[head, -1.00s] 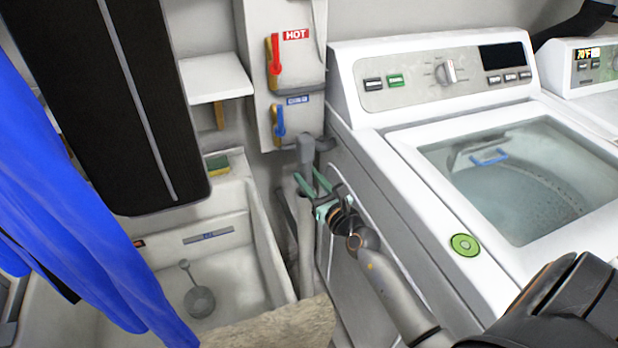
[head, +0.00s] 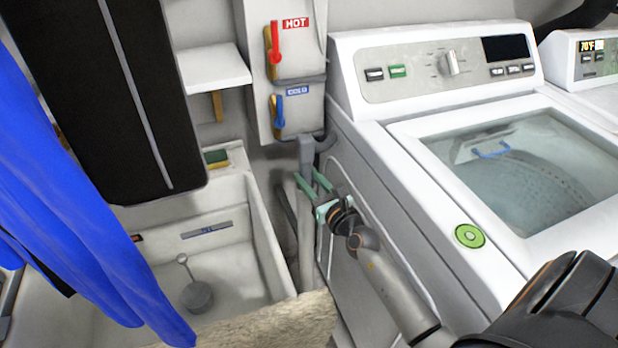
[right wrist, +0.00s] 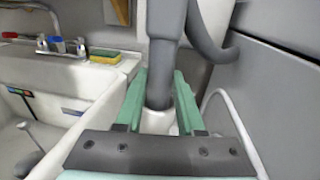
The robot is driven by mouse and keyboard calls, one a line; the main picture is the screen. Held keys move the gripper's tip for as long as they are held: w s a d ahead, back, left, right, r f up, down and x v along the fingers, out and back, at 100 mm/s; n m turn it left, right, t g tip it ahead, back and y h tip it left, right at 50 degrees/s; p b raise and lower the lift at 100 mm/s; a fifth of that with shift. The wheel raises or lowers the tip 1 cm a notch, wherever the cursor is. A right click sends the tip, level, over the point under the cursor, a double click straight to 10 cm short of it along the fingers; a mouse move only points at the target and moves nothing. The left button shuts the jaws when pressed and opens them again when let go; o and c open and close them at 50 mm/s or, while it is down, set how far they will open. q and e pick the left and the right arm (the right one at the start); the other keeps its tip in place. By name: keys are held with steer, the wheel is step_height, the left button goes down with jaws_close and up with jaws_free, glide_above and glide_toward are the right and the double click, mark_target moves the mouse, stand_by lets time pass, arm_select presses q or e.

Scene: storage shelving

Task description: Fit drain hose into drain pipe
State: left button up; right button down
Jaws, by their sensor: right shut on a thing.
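The grey drain hose (head: 306,152) bends over beside the washer, and its end points down. It also shows in the right wrist view (right wrist: 163,55), running down between the green fingers. The pale drain pipe (head: 308,245) stands upright between the sink and the washer. Its white top (right wrist: 158,122) shows under the hose end in the right wrist view. The hose end appears to be at or in the pipe mouth; the depth is hidden. My right gripper (head: 309,183) is shut on the hose just above the pipe. My left gripper is not in view.
The washer (head: 385,200) stands close on the right and the utility sink (head: 265,235) on the left. Red hot (head: 276,42) and blue cold (head: 280,105) valve handles are above. A blue cloth (head: 75,200) hangs at left. The gap around the pipe is narrow.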

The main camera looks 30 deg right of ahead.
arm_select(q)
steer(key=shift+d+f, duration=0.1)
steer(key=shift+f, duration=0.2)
arm_select(e)
steer(key=shift+f, duration=0.4)
arm_select(q)
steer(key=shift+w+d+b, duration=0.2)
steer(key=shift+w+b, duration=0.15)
steer(key=shift+b, duration=0.45)
arm_select(e)
steer(key=shift+f, duration=0.65)
arm_select(q)
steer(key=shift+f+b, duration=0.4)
steer(key=shift+b, duration=0.05)
arm_select(e)
steer(key=shift+f, duration=0.5)
